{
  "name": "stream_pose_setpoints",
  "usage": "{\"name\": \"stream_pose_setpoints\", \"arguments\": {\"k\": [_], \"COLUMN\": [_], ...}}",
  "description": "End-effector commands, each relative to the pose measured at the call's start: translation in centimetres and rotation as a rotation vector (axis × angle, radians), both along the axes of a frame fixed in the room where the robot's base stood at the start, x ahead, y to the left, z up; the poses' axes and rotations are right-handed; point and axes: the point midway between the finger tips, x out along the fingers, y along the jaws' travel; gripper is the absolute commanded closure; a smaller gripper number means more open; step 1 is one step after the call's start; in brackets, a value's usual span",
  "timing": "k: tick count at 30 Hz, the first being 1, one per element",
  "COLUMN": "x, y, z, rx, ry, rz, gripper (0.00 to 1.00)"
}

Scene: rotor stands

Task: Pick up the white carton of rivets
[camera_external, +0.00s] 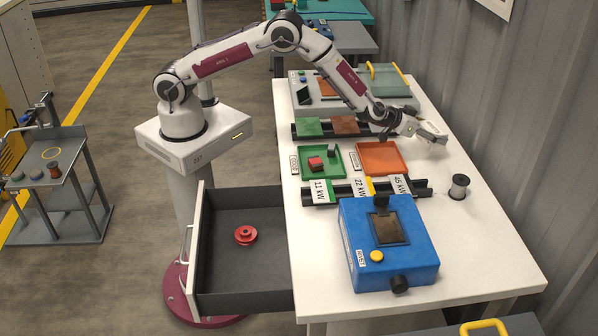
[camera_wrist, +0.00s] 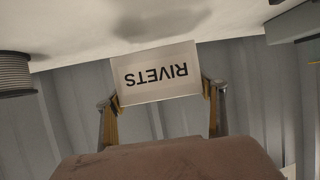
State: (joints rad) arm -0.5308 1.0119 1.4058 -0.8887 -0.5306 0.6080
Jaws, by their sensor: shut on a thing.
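The white carton of rivets (camera_wrist: 157,74) is in the middle of the wrist view, its RIVETS label upside down in the picture. My gripper (camera_wrist: 160,94) is shut on it, with one finger at each side. In the external view the carton (camera_external: 433,132) shows small and tilted at the end of my gripper (camera_external: 420,128), over the right part of the white table (camera_external: 470,225). A soft shadow lies on the table in the wrist view. The carton seems clear of the surface, but the height is hard to tell.
A spool (camera_external: 459,187) stands nearby at the table's right side; it also shows in the wrist view (camera_wrist: 15,75). An orange tray (camera_external: 382,157) and a green tray (camera_external: 333,172) lie left. A blue box (camera_external: 415,262) stands in front. A corrugated wall (camera_external: 510,130) is close on the right.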

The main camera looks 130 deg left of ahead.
Motion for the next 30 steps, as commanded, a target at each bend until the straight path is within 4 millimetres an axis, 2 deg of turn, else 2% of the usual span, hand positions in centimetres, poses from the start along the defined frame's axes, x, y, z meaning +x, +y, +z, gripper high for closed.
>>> {"name": "stream_pose_setpoints", "arguments": {"k": [6, 12, 30], "x": [0.0, 0.0, 0.0], "y": [0.0, 0.0, 0.0], "z": [3.3, 5.1, 5.6], "rx": [0.002, 0.001, 0.001], "ry": [-0.004, -0.002, -0.001], "rz": [0.0, 0.0, 0.0], "gripper": [0.57, 0.57, 0.57]}}
